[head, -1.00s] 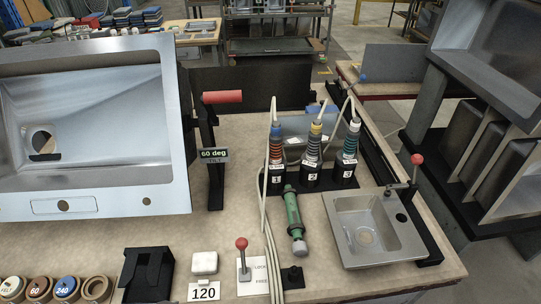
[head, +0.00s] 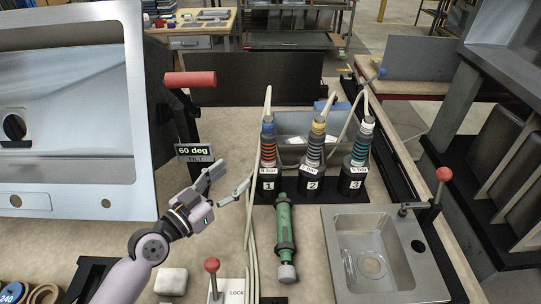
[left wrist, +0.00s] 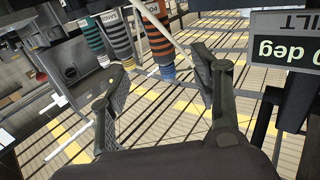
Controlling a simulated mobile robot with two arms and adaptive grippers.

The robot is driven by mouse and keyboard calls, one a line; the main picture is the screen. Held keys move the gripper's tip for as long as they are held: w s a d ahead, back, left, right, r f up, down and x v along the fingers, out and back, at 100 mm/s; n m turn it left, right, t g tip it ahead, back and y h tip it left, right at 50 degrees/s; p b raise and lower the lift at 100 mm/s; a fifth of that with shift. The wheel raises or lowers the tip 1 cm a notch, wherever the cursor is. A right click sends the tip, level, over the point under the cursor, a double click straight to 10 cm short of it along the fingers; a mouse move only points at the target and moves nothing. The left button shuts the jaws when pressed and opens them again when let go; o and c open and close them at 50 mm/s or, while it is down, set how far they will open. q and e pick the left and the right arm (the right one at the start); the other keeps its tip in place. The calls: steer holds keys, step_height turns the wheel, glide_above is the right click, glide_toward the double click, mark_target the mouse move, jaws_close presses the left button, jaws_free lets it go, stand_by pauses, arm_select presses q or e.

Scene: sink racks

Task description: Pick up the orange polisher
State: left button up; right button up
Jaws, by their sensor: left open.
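Three striped polishers stand upright in a black numbered holder (head: 312,186) in the head view. The one in slot 1 (head: 268,150) has orange-red bands and a blue collar. Slot 2's polisher (head: 315,148) has a yellow collar, and slot 3's (head: 360,148) has teal bands and a white collar. My left gripper (head: 230,182) is open and empty, left of slot 1 and apart from it. In the left wrist view, the orange-red banded polisher (left wrist: 157,38) shows beyond the open fingers (left wrist: 160,68). My right gripper is out of view.
A green tool (head: 284,230) lies in front of the holder, with cables beside it. A small sink (head: 375,255) is at right. The tilt stand with a red handle (head: 190,79) and the large sink (head: 75,110) are close on the left.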

mark_target(263, 150)
arm_select(q)
steer(key=p+x, duration=0.1)
steer(key=x, duration=0.7)
steer(key=shift+p+x, duration=0.3)
steer(key=shift+x, duration=0.6)
steer(key=shift+w+d+r, duration=0.1)
steer(key=shift+w+d, duration=0.1)
steer(key=shift+w, duration=0.1)
steer(key=shift+p+x, duration=0.55)
steer(key=shift+x, duration=1.7)
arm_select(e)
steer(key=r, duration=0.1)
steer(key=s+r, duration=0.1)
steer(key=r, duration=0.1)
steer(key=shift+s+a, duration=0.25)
arm_select(q)
steer(key=shift+a, duration=0.1)
steer(key=shift+c, duration=0.3)
